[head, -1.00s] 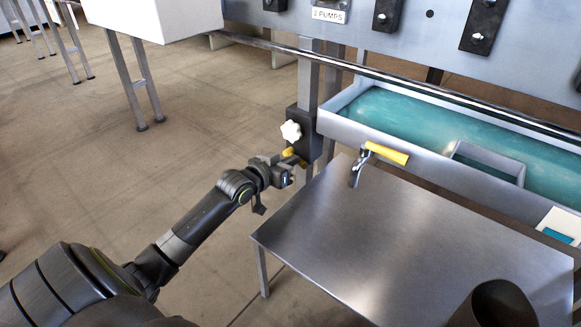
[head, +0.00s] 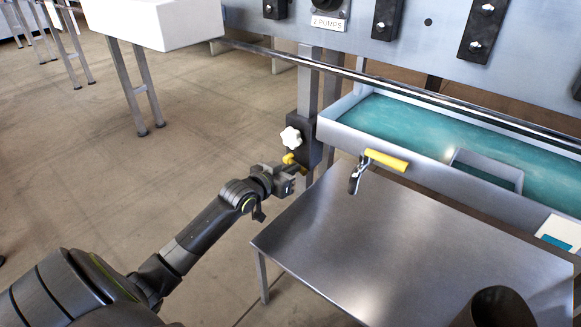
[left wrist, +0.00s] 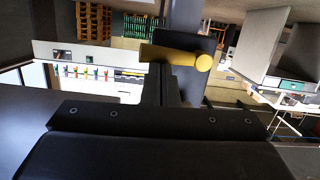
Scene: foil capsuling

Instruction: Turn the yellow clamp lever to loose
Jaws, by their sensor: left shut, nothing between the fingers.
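The yellow clamp lever (head: 289,158) sits on a black clamp block (head: 306,140) on the grey upright, just below a white star knob (head: 291,138). My left gripper (head: 299,170) is shut and empty, right beside the lever at its lower side in the head view. In the left wrist view the lever (left wrist: 176,55) lies crosswise just beyond the dark fingertips (left wrist: 166,84), its round yellow end at right. I cannot tell whether the fingers touch it. My right gripper is not in view.
A steel table (head: 400,240) stands close to the right of my left gripper. A dark cylinder (head: 498,308) stands at the front right. Floor at left is open.

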